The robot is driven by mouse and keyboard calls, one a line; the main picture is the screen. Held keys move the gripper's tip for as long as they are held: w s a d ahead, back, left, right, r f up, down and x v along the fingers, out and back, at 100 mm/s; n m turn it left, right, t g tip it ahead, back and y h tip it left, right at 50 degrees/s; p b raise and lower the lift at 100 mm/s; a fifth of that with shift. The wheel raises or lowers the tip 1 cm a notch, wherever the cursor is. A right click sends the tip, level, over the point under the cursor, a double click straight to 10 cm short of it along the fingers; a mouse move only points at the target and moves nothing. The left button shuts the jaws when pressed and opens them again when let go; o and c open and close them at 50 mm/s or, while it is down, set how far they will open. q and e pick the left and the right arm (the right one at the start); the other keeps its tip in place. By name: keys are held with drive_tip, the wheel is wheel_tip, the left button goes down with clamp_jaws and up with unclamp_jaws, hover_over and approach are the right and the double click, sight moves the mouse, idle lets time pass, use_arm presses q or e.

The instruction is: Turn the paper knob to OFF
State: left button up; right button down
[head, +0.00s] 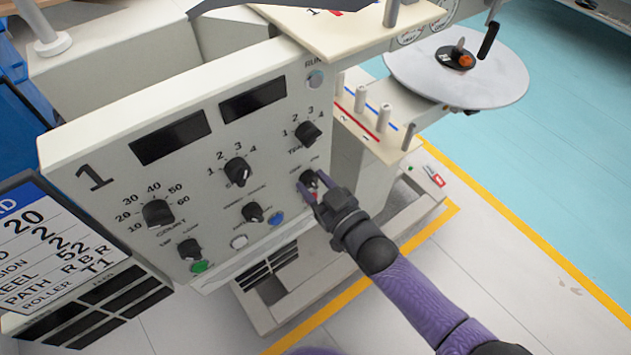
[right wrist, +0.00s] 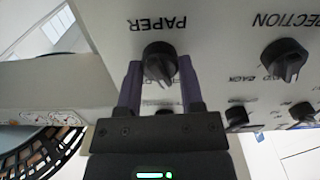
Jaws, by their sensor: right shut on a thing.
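The paper knob (head: 308,179) is a small black knob at the lower right of the grey station panel (head: 110,148). In the right wrist view the knob (right wrist: 160,60) sits beside the upside-down word PAPER. My right gripper (head: 316,192) reaches it from the lower right. In the right wrist view its two purple fingers (right wrist: 160,82) stand on either side of the knob, shut on it. The position marks by the knob are partly hidden by the fingers and too small to read. My left gripper is not in view.
The direction knob (right wrist: 286,58) is beside the paper knob in the right wrist view. Other black knobs, a blue button (head: 277,219), a white button (head: 239,242) and a green button (head: 200,267) share the panel. A reel disc (head: 410,70) stands at upper right.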

drive_tip(key=shift+n, duration=0.8)
drive_tip(key=shift+f, duration=0.1)
drive_tip(key=shift+c, duration=1.1)
unclamp_jaws()
